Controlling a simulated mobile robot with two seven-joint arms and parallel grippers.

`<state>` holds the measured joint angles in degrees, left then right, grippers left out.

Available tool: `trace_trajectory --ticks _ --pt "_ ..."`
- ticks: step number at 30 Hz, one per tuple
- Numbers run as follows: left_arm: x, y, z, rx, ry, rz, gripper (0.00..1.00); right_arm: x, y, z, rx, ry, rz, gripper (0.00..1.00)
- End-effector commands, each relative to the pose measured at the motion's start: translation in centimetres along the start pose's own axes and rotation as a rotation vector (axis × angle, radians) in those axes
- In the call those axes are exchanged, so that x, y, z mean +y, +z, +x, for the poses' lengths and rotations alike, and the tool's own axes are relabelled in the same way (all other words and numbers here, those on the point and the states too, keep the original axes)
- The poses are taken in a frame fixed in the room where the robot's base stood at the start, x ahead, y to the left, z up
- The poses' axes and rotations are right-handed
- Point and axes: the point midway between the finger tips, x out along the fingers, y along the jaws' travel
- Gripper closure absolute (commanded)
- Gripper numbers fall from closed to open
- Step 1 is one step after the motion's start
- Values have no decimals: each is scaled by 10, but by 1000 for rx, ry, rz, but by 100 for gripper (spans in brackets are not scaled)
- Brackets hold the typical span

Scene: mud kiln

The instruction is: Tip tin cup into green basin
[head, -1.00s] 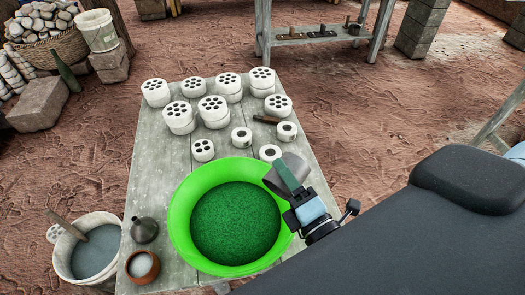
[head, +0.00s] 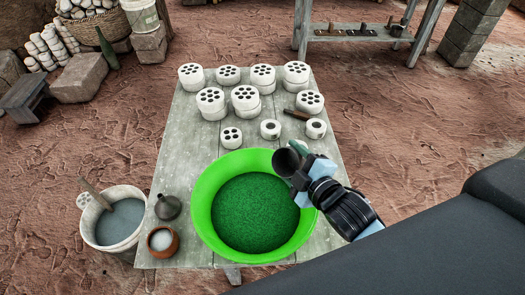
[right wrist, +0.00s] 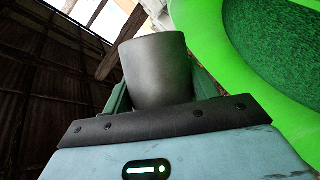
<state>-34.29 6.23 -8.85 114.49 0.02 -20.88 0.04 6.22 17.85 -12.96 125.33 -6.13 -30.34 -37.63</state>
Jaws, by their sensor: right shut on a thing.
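The green basin (head: 201,209) stands at the front of the table and holds green granular stuff (head: 255,213). My right gripper (head: 298,166) is shut on the grey tin cup (head: 286,161) at the basin's upper right rim. The cup is tilted, its dark mouth showing towards the left and the camera. In the right wrist view the cup (right wrist: 157,70) sits between the fingers, with the basin (right wrist: 220,60) beside it on the right. The cup's contents are hidden, and no stream shows. My left gripper is not in view.
The table (head: 185,140) carries several white perforated discs (head: 245,97) behind the basin. A dark funnel (head: 167,207) and a clay pot (head: 162,241) stand to the basin's left. A bucket of grey liquid (head: 119,222) is left of the table.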

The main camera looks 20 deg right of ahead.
Motion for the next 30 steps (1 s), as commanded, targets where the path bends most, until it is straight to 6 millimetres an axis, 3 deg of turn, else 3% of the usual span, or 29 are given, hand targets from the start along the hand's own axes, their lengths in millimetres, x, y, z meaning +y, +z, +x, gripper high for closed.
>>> trace_trajectory --ticks 9,18,30 --pt "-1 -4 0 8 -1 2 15 -2 -29 18 128 -229 245 61" --pt "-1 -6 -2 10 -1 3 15 3 -67 20 230 -452 384 61" --pt "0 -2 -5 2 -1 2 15 7 -79 18 252 -516 419 61"
